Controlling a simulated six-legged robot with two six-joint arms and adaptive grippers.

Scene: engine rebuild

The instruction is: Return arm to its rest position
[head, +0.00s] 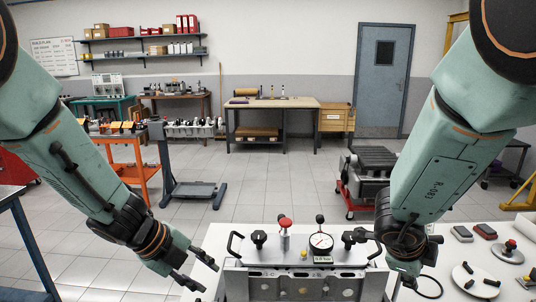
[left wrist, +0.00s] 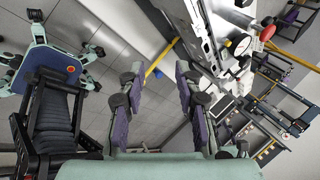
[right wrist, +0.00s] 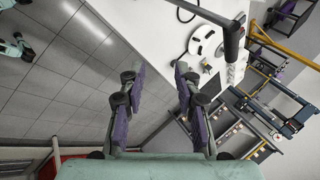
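My left arm (head: 75,165) comes in from the left in the head view, angled down. Its gripper (head: 205,276) is at the left edge of the white table, left of the metal fixture. In the left wrist view the left gripper's fingers (left wrist: 158,74) are spread with nothing between them. My right arm (head: 445,150) reaches down from the upper right, its end beside the fixture's right end. In the head view its fingers are hard to make out. In the right wrist view the right gripper (right wrist: 160,82) is open and empty, with floor and the table edge beyond it.
The metal fixture (head: 300,280) with knobs and a dial gauge (head: 321,241) stands on the white table (head: 455,255). An engine on a red stand (head: 365,175) is behind. The floor's middle is clear.

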